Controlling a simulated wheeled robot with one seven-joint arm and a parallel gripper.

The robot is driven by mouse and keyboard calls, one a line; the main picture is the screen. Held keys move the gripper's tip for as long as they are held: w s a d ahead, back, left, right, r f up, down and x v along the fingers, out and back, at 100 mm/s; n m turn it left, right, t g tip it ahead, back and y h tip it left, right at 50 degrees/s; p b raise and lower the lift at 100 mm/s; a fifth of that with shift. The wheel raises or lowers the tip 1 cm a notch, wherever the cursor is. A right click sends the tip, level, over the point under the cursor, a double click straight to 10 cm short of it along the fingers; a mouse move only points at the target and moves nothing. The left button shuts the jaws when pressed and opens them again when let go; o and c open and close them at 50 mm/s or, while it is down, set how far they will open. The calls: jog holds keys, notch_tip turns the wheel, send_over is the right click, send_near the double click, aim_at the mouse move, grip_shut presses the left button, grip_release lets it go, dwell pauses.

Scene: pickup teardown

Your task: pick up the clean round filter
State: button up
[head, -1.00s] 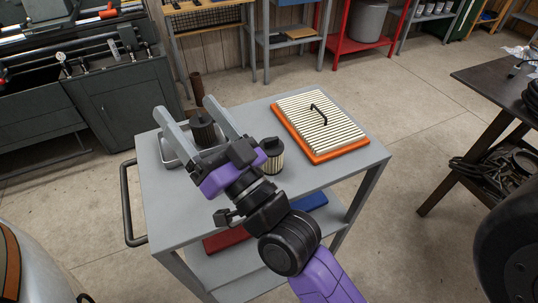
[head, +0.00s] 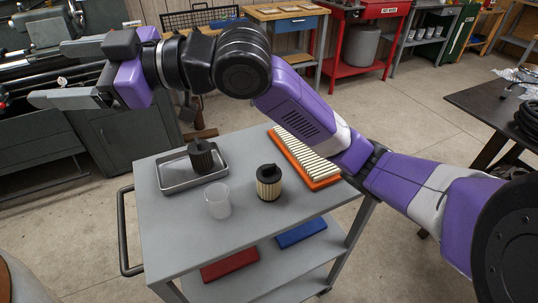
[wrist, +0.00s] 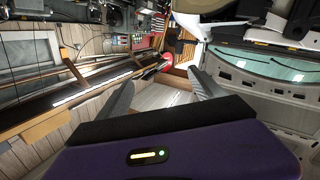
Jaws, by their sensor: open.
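The clean round filter (head: 269,184), with pale pleats and a black cap, stands upright near the middle of the grey cart's top in the head view. A dark, dirty-looking round filter (head: 201,156) stands in a shallow metal tray (head: 176,186) to its left. My gripper (head: 48,73) is open and empty, up and left of the cart and well apart from both filters. In the wrist view my open gripper (wrist: 162,88) has nothing between its fingers, and neither filter shows there.
A translucent cup (head: 218,201) stands on the cart (head: 235,228) between the tray and the clean filter. An orange-framed flat air filter (head: 300,160) lies at the back right, partly hidden by my arm. Red and blue items lie on the lower shelf. The cart's front top is clear.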

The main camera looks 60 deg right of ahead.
jog(key=d+f+n+g+h, duration=0.1)
jog(key=d+f+g+h, duration=0.25)
jog(key=f, duration=0.35)
jog(key=g+h, duration=0.7)
jog(key=g, duration=0.6)
send_near(270, 172)
jog(key=shift+t, duration=0.25)
jog(key=f, duration=0.5)
jog(key=shift+s+d, duration=0.1)
jog(key=shift+d, duration=0.3)
jog(key=shift+s+d+f, duration=0.1)
jog(key=shift+d+f, duration=0.05)
jog(key=shift+f, duration=1.1)
jog(key=shift+s+d+f, duration=0.15)
jog(key=shift+f, duration=1.1)
jog(key=shift+s+d+f, duration=0.1)
jog(key=shift+f, duration=1.15)
jog(key=c, duration=1.5)
jog(key=shift+r, duration=0.1)
